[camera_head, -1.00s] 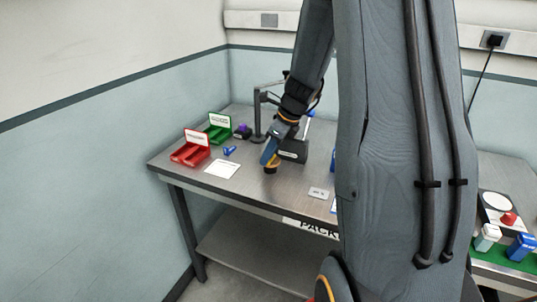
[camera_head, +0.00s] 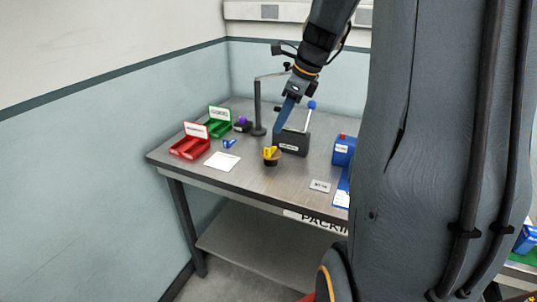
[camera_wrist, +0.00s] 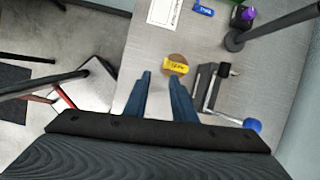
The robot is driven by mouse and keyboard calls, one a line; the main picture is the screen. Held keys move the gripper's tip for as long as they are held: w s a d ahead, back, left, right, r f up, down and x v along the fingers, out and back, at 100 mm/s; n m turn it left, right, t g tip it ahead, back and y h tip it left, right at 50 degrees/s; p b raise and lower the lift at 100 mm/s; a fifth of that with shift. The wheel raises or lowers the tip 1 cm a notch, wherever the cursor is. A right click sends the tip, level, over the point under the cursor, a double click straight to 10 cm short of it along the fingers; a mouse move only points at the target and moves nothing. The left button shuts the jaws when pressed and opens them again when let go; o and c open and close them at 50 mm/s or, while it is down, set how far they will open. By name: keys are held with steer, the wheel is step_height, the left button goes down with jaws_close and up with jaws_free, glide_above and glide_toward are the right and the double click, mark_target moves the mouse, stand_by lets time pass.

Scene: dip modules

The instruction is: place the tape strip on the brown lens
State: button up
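The brown lens (camera_head: 271,162) is a small round piece near the middle of the table, and its disc also shows in the wrist view (camera_wrist: 178,57). The yellow tape strip (camera_head: 269,152) rests on the lens. In the wrist view the strip (camera_wrist: 178,69) lies across the disc, with dark lettering on it. My gripper (camera_head: 280,128) is above and apart from the lens and strip. In the wrist view my gripper (camera_wrist: 158,80) has its two blue fingers spread with nothing between them.
A dark grey box with a blue-knobbed lever (camera_head: 293,142) stands right behind the lens. A lamp-like post (camera_head: 258,110) rises behind it. Red (camera_head: 189,147) and green (camera_head: 218,126) bins and a white card (camera_head: 222,161) are at left. A blue box (camera_head: 343,151) is at right.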

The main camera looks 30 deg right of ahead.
steer(key=s+a+f+n+g+h, duration=0.1)
steer(key=s+a+f+n, duration=0.4)
steer(key=n, duration=0.8)
steer(key=s+a+f+n+g+h, duration=0.1)
steer(key=s+a+f+n, duration=0.5)
steer(key=s+a+n, duration=0.5)
steer(key=a+n, duration=0.1)
steer(key=n, duration=0.2)
steer(key=shift+h, duration=0.3)
steer(key=shift+f, duration=0.1)
